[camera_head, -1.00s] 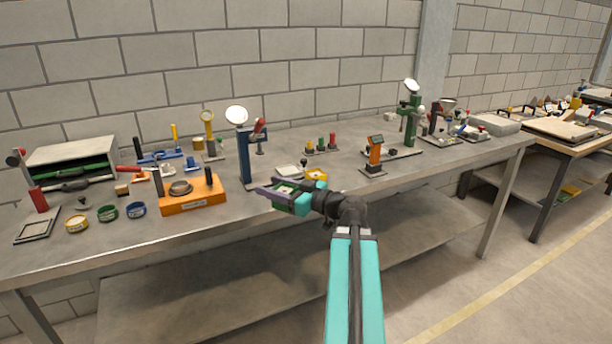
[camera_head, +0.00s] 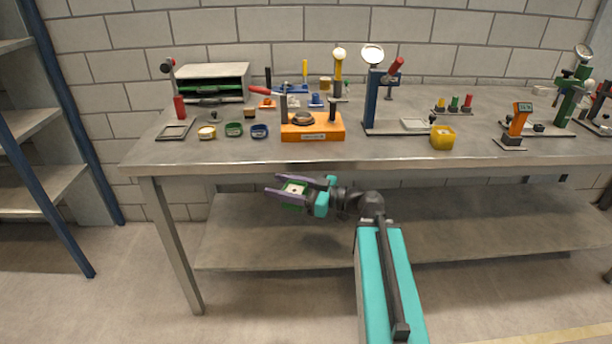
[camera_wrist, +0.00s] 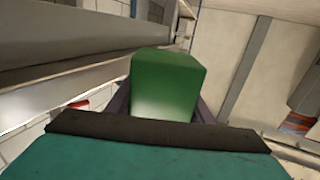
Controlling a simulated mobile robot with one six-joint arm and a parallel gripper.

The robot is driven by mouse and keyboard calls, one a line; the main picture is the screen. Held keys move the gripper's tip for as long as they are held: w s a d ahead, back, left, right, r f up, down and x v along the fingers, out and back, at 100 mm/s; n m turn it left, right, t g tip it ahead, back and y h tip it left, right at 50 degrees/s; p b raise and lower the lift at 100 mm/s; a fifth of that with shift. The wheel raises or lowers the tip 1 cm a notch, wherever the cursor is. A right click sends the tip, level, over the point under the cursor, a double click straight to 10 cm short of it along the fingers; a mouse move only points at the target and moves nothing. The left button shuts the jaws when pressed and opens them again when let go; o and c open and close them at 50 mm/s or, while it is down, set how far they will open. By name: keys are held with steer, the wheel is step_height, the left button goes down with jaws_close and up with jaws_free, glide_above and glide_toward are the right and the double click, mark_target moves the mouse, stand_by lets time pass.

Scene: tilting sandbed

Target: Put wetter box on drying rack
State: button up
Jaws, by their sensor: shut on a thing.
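My gripper (camera_head: 279,188) is shut on a small green box (camera_head: 295,186) with a pale top. It holds the box in front of the workbench (camera_head: 400,158), below the top's front edge. In the wrist view the green box (camera_wrist: 167,85) sits between the two dark fingers. A yellow box (camera_head: 443,138) stands on the bench beside the blue press (camera_head: 372,102). A grey housing with green shelves (camera_head: 213,84) stands at the back left of the bench. Which thing is the drying rack I cannot tell for sure.
An orange fixture (camera_head: 313,130) stands near the front edge. A blue-posted shelf unit (camera_head: 60,175) stands at the far left. The floor between it and the bench is clear.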

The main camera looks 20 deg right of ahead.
steer(key=a+f+g+b, duration=0.1)
steer(key=a+f+b, duration=0.2)
steer(key=f, duration=0.2)
steer(key=shift+s+a+n+y, duration=0.2)
steer(key=shift+a+n+y, duration=0.1)
steer(key=shift+n+y, duration=0.1)
